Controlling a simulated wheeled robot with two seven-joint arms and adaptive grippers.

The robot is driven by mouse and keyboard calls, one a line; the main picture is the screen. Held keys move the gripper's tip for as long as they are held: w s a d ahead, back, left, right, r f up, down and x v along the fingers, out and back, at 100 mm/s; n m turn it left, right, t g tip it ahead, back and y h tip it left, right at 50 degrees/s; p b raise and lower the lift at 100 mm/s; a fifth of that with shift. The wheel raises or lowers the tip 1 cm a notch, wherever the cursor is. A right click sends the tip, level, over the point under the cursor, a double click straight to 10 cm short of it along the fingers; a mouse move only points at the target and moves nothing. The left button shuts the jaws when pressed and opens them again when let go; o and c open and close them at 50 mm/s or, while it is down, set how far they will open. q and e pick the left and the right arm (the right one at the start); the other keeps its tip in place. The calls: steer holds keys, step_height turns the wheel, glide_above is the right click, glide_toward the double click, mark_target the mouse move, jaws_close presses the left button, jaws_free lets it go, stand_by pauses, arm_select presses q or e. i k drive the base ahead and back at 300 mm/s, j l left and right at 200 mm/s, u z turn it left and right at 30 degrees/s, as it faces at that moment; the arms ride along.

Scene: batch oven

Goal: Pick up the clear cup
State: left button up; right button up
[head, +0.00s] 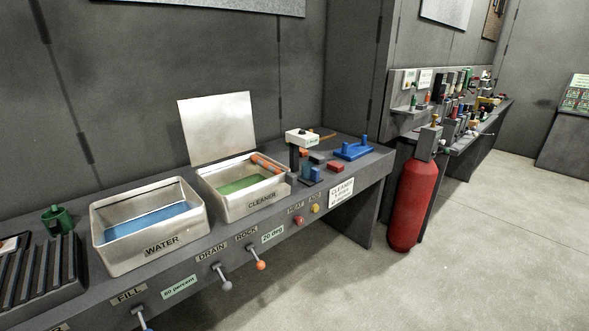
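I cannot make out a clear cup in the head view. The bench (357,192) carries a metal basin labelled WATER (160,246) with blue liquid, and a lidded basin labelled CLEANER (262,206) with green liquid and its lid up. Small coloured blocks and a white-topped device (305,138) stand to the right of the cleaner basin. A far bench (484,134) holds many small items, too small to tell apart. Neither of my grippers shows in this view.
A red gas cylinder (412,203) stands on the floor between the benches. Levers such as the orange-knobbed one (260,265) stick out from the near bench's front. A green holder (57,219) and a slatted rack (38,272) are at left. The floor (480,255) at right is clear.

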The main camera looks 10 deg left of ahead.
mark_target(308, 172)
steer(key=i+l+u, duration=0.95)
steer(key=i+l, duration=0.15)
